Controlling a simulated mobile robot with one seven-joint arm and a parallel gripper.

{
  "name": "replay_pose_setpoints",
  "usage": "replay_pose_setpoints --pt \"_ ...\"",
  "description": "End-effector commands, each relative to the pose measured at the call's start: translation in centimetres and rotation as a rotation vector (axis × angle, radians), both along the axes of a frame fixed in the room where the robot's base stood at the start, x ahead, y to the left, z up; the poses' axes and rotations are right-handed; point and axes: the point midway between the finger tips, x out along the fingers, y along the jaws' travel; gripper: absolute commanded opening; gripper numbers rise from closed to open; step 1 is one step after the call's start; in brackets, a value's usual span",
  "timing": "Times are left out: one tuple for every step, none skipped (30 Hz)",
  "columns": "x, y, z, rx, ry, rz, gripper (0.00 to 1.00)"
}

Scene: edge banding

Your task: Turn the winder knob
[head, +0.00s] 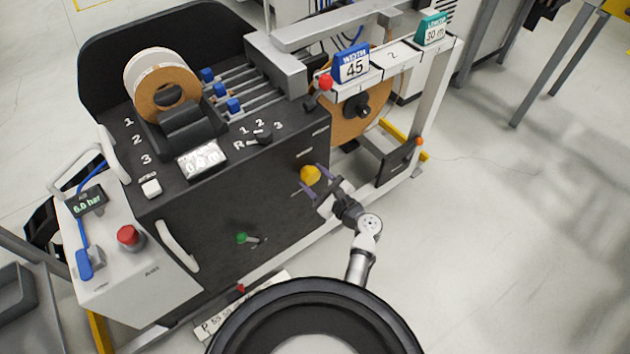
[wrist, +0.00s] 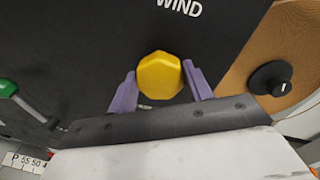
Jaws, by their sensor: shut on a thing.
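The winder knob (head: 311,174) is a yellow faceted knob on the dark front panel of the machine. In the wrist view the knob (wrist: 159,75) sits below the white label "WIND" (wrist: 180,7). My gripper (head: 313,181) is at the knob, with its purple fingers on either side of it. In the wrist view my gripper (wrist: 161,88) is shut on the knob, one finger at its left and one at its right.
A green-handled lever (head: 242,238) is on the same panel, lower left of the knob. A large brown roll (head: 352,122) with a black hub stands to the right. A red-knobbed lever (head: 325,82) is above. The floor at right is clear.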

Motion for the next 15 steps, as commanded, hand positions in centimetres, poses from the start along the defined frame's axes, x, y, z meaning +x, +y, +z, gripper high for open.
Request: replay_pose_setpoints --pt "-0.09 -0.08 -0.36 -0.031 -0.019 -0.001 0.27" --pt "-0.09 -0.09 -0.35 -0.048 -0.033 -0.001 0.27" --pt "-0.1 -0.08 -0.34 -0.071 -0.05 -0.001 0.27" --pt "-0.1 -0.05 -0.34 -0.087 -0.062 -0.001 0.27" --pt "-0.11 -0.03 -0.34 -0.102 -0.073 0.0 0.27" --pt "-0.11 -0.02 -0.33 -0.122 -0.086 -0.001 0.27" --pt "-0.11 -0.03 -0.32 -0.137 -0.098 -0.001 0.27" --pt "-0.11 -0.03 -0.3 -0.15 -0.106 0.0 0.27" --pt "-0.12 -0.04 -0.29 -0.167 -0.119 0.0 0.27" --pt "-0.12 -0.03 -0.28 -0.177 -0.126 -0.001 0.27" --pt "-0.12 -0.02 -0.28 -0.187 -0.133 -0.001 0.27" --pt "-0.13 0.0 -0.25 -0.2 -0.143 0.0 0.27" --pt "-0.12 0.01 -0.24 -0.208 -0.149 0.0 0.27" --pt "-0.13 0.02 -0.22 -0.215 -0.154 0.0 0.27" --pt "-0.13 0.03 -0.2 -0.224 -0.16 0.0 0.27"
